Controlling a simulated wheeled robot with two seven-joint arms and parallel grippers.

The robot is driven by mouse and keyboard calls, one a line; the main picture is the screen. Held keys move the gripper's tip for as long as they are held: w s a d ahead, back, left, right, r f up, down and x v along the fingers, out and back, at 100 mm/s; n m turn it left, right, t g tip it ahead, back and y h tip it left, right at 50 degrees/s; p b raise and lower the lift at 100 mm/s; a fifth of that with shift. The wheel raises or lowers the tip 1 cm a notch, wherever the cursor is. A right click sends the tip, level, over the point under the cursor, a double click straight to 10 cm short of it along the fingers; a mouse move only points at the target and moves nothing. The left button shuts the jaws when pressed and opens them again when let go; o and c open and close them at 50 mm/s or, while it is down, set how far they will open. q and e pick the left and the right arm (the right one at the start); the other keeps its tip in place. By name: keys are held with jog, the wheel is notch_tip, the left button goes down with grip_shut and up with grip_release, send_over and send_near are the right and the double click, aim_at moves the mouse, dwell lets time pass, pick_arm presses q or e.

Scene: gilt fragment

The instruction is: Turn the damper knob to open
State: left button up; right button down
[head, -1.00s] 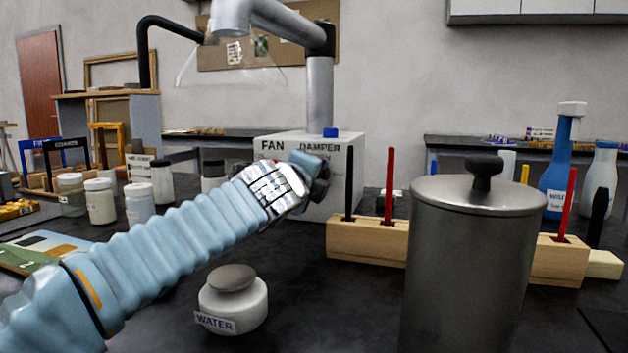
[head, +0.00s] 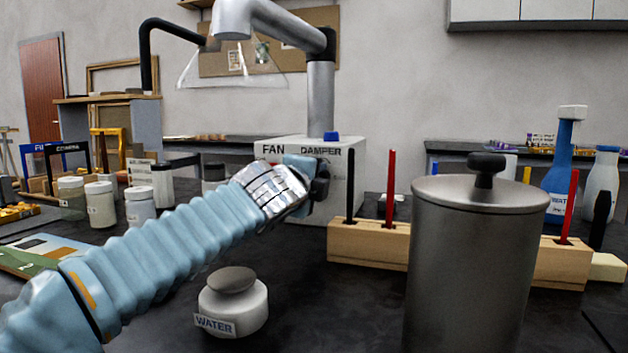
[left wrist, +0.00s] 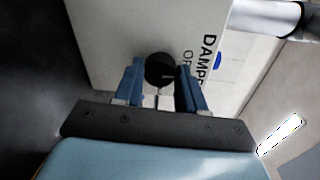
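The white control box (head: 340,165) stands at the back of the bench, lettered FAN and DAMPER. In the left wrist view the round black damper knob (left wrist: 160,70) with a pale mark is on the box face (left wrist: 115,35). My left gripper (left wrist: 161,75) has one blue finger on each side of the knob, and both appear to touch it. The lettering DAMPER is to the knob's right, with a partly covered word starting OP under it. In the head view my left gripper (head: 312,180) hides the knob. My right gripper is not in view.
A large grey metal canister (head: 470,260) and a wooden rack (head: 370,243) with coloured rods stand to the right. A white WATER jar (head: 233,305) is below my left arm. Several jars (head: 100,203) stand at left. A blue switch (left wrist: 217,61) is beyond the lettering.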

pick_arm(q)
jog(key=o, duration=0.4)
jog(key=b+v, duration=0.3)
jog(key=v, duration=1)
jog(key=shift+s, duration=0.35)
jog(key=shift+a, duration=0.1)
